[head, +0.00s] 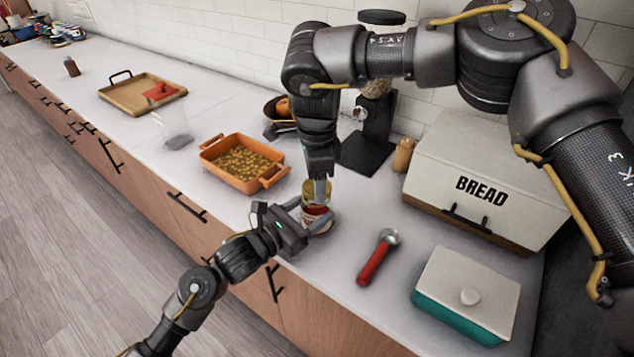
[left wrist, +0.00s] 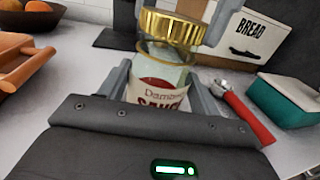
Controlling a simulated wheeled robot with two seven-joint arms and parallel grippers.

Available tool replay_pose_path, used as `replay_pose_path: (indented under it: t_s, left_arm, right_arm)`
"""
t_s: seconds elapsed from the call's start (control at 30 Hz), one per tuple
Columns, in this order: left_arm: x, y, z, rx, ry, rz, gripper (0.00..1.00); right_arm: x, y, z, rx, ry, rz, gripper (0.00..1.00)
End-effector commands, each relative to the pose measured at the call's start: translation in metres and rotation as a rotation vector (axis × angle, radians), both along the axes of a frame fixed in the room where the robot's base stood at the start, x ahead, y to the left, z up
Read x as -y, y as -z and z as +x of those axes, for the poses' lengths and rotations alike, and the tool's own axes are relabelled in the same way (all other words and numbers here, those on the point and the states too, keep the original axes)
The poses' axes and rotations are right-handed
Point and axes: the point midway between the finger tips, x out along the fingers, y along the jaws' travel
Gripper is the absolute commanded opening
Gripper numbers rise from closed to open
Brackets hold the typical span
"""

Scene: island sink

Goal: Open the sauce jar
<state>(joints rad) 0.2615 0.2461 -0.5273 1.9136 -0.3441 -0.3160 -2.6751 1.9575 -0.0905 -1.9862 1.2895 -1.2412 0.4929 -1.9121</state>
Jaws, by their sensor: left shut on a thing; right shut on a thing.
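The sauce jar (head: 317,212) stands upright near the counter's front edge, with a white and red label that also shows in the left wrist view (left wrist: 160,95). My left gripper (head: 308,215) is shut around the jar's body, one finger on each side. My right gripper (head: 318,188) comes from above and is shut on the gold lid (left wrist: 172,26). In the left wrist view the lid sits over the jar's glass neck, slightly to the right and a little high. The glass rim shows below it; I cannot tell if they still touch.
An orange dish (head: 215,150) of food stands left of the jar. A red-handled scoop (head: 373,262), a teal box with a pale lid (head: 468,290) and a bread box (head: 470,165) stand to the right. A dark appliance (head: 368,155) and fruit bowl (head: 272,130) are behind.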

Motion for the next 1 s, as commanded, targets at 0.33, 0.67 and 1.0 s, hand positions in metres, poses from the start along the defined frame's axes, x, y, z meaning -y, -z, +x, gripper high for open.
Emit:
replay_pose_path:
  t_s: [0.33,0.67,1.0]
  left_arm:
    - [0.000,0.002,0.000,-0.003,0.000,0.004,0.00]
    - [0.000,0.002,0.000,-0.003,0.001,0.004,0.00]
    - [0.000,0.002,0.000,-0.003,0.000,0.004,0.00]
  right_arm:
    - [0.000,-0.011,0.000,0.000,0.000,0.000,0.29]
    - [0.000,-0.012,0.000,0.000,0.000,0.000,0.29]
    - [0.000,-0.044,0.000,0.003,0.002,0.000,0.29]
